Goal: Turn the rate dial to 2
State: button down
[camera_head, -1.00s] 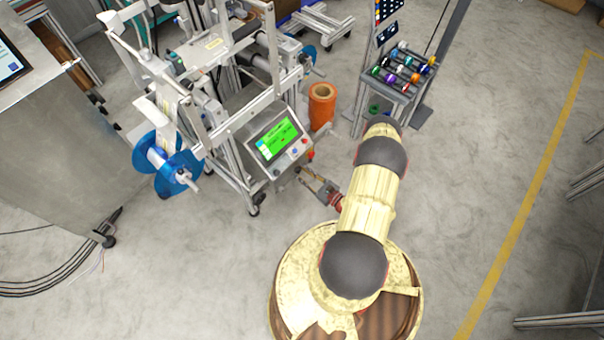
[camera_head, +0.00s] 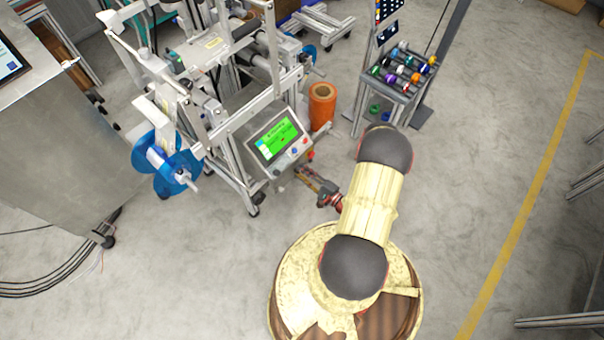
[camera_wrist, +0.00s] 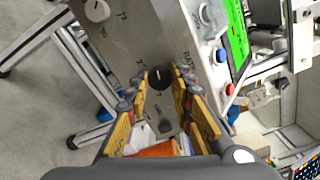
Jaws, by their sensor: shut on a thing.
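A dark round dial (camera_wrist: 159,79) with a pale pointer mark sits on the grey metal face of the control box. My gripper (camera_wrist: 158,84) has its fingertips on either side of this dial and is shut on it. A white dial (camera_wrist: 97,11) is on the same face at the upper left of the wrist view. In the head view my gripper (camera_head: 302,172) reaches the lower right side of the control box, and the dial is hidden there.
The box's green screen (camera_head: 277,139) has coloured buttons below it, including a red one (camera_head: 309,155). An orange roll (camera_head: 322,106) stands behind the box. A rack with coloured reels (camera_head: 405,70) is at the upper right. Open floor lies right of my arm.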

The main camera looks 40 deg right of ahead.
jog(key=shift+n, duration=4.2)
jog(key=c, duration=1.5)
grip_release()
jog(key=shift+c, duration=0.2)
jog(key=shift+s, duration=0.1)
jog(key=s, duration=1.1)
jog(key=shift+s+d, duration=0.4)
jog(key=shift+d, duration=0.05)
